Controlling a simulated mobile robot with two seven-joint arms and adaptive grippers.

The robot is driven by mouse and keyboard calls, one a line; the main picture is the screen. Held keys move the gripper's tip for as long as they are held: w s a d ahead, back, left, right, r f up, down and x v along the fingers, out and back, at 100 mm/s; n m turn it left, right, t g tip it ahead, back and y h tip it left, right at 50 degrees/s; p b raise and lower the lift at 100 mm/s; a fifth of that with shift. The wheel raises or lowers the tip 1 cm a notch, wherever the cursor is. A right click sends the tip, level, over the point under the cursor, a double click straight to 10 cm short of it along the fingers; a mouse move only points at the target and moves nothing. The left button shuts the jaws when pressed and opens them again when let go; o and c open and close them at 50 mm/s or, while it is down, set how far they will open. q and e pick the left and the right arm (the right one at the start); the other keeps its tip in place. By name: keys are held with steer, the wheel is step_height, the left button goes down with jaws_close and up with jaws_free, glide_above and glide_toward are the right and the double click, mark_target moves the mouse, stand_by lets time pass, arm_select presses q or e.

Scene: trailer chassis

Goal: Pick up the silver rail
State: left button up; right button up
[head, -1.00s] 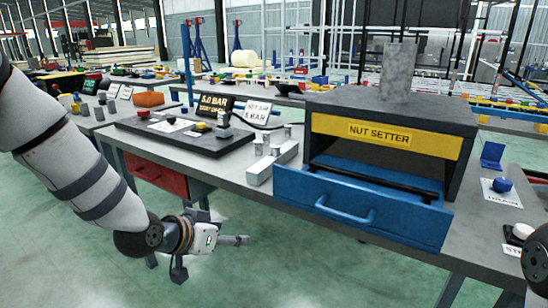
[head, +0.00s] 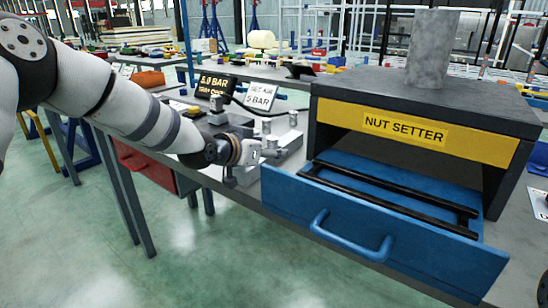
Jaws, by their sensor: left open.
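The silver rail (head: 291,143) is a light grey bar on the workbench, just left of the blue drawer, with small upright metal pieces at it. My left gripper (head: 257,166) is open at the rail's near left end and hides part of it. I cannot tell whether its fingers touch the rail. My right gripper is not in view.
The nut setter cabinet (head: 334,112) stands right of the rail, its blue drawer (head: 290,193) pulled out with dark bars inside. A red drawer (head: 145,164) hangs below the bench.

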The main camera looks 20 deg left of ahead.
arm_select(q)
steer(key=shift+w+f, duration=0.15)
steer(key=shift+w, duration=0.15)
steer(key=shift+s+r, duration=0.1)
steer(key=shift+r, duration=0.1)
jaws_close()
steer(key=shift+r, duration=0.2)
